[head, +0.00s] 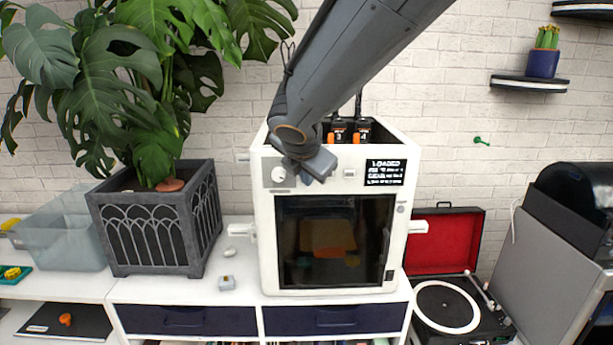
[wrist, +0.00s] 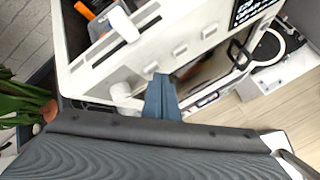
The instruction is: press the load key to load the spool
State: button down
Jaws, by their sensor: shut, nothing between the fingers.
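The white printer-like machine (head: 268,235) stands on the cabinet; its top front panel also shows in the wrist view (wrist: 100,65). Its black display (head: 385,172) has white text whose top line reads "LOADED". A small key (head: 349,173) sits left of the display. The wrist view shows small raised keys (wrist: 180,50) in a row; I cannot read which is the load key. My gripper (head: 320,166) is shut and empty, in front of the panel between the round knob (head: 278,175) and that key. In the wrist view its fingertips (wrist: 161,78) are close to the key row; contact cannot be told.
Orange-and-black parts (head: 337,132) show in the machine's open top. A planter (head: 150,235) with a large leafy plant stands left. A record player (head: 447,305) with a red-lined lid is at right. A small pale block (head: 227,283) lies on the cabinet top (head: 240,262).

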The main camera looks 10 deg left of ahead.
jog(key=shift+s+d, duration=0.15)
jog(key=shift+s, duration=0.4)
jog(key=shift+s, duration=0.1)
jog(key=s, duration=0.2)
jog(key=s+d+b, duration=0.1)
jog(key=s, duration=0.1)
jog(key=shift+s, duration=0.35)
dwell(0.4)
